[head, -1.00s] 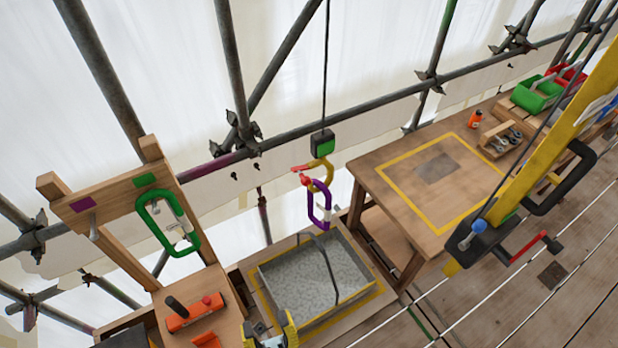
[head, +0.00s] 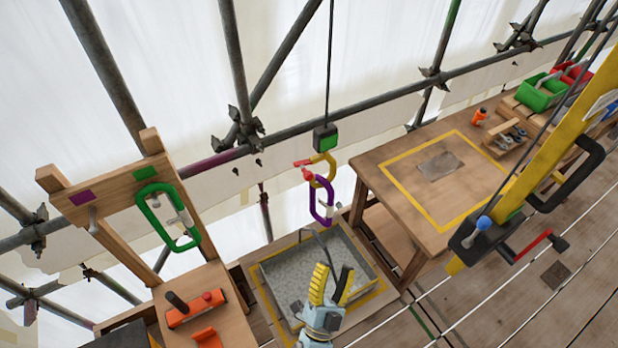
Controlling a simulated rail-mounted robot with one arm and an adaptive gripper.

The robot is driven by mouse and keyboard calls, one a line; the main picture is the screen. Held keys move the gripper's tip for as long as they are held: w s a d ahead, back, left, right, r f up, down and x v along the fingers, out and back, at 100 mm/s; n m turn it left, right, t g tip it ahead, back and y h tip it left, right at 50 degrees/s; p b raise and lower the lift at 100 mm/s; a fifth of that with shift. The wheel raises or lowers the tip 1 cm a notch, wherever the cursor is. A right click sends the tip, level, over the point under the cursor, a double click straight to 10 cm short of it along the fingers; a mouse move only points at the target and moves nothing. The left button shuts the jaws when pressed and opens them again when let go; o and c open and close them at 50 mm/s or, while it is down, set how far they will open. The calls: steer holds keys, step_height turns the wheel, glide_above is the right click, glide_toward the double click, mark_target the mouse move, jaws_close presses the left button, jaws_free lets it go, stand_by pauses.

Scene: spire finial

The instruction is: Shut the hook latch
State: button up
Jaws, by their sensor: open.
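A yellow hook (head: 328,163) hangs below a dark block with a green face (head: 325,139) on a cable. Its red latch (head: 304,166) sticks out to the left of the hook and looks open. A purple carabiner (head: 321,205) with a pale sleeve hangs at the hook's lower end; the exact contact is too small to tell. My gripper (head: 332,276), with yellow fingers, is open and empty. It points upward in the picture, below the carabiner and hook and apart from them, in front of the grey tray.
The grey tray (head: 366,261) with a dark handle stands below the hook. A green carabiner (head: 150,213) hangs on a wooden frame at left. A wooden table (head: 400,215) stands at right. A yellow beam (head: 545,160) with a crank is at far right. Scaffold tubes run behind.

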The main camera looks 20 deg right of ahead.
steer(key=w+d+f+m+g+y+b, duration=0.15)
steer(key=d+f+m+g, duration=0.55)
steer(key=f, duration=0.7)
steer(key=m+t+y+b, duration=0.4)
steer(key=m+t+y, duration=0.55)
steer(key=y, duration=0.85)
glide_toward(310, 179)
steer(key=shift+m, duration=0.45)
steer(key=p+x, duration=0.4)
steer(key=x, duration=0.5)
steer(key=shift+w+r, duration=0.1)
steer(key=shift+r, duration=0.1)
steer(key=shift+w+a+r, duration=0.15)
steer(key=shift+w+a, duration=0.05)
steer(key=shift+w, duration=0.45)
